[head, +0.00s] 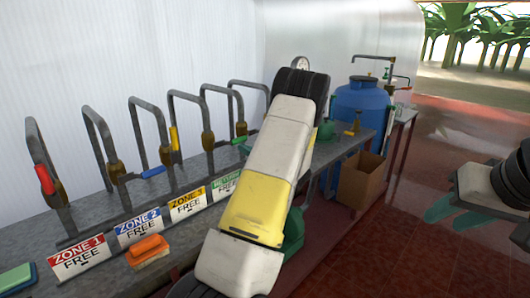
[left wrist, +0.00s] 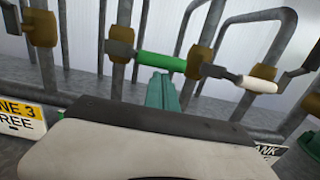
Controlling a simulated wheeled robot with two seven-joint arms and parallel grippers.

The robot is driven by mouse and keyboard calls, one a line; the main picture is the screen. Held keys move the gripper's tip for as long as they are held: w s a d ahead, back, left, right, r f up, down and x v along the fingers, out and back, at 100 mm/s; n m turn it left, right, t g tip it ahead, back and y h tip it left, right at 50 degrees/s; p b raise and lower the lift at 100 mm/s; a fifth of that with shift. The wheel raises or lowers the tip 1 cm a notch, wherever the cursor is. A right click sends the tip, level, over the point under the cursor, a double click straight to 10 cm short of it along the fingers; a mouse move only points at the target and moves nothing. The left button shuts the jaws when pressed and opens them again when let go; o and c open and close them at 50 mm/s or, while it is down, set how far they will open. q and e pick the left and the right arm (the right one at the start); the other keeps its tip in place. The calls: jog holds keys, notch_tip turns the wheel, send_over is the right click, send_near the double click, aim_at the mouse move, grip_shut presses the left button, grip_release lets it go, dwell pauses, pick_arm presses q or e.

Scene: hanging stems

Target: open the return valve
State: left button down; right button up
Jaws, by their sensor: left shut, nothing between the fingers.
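In the head view the green handle (head: 240,139) shows just left of my left arm, above the green RETURN sign (head: 225,186). My left gripper (left wrist: 162,90) is shut and empty. Its tip is just below the middle of the green handle; I cannot tell if they touch. In the head view my arm hides it. My right gripper (head: 456,210) is open and empty at the right, away from the bench.
Other valves stand nearby: red (head: 45,179), blue (head: 153,172), yellow (head: 174,138), and a white handle (left wrist: 257,84) close right of the green one. A blue barrel (head: 362,105) and cardboard box (head: 358,185) stand beyond.

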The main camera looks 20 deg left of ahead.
aim_at(241, 139)
pick_arm(q)
jog(key=shift+w+r+n, duration=0.1)
jog(key=shift+r+n, duration=0.3)
jog(key=shift+n, duration=0.1)
notch_tip(241, 139, up, 2)
jog(key=n, duration=0.3)
jog(key=shift+d+r, duration=0.1)
jog(key=shift+r, duration=0.15)
jog(key=s+a+r+n, duration=0.2)
jog(key=s+r+n, duration=0.4)
jog(key=n, duration=0.7)
jog(key=shift+a+r+n+g, duration=0.3)
jog(key=shift+a+r+g, duration=0.1)
jog(key=shift+r, duration=0.6)
jog(key=shift+s, duration=0.15)
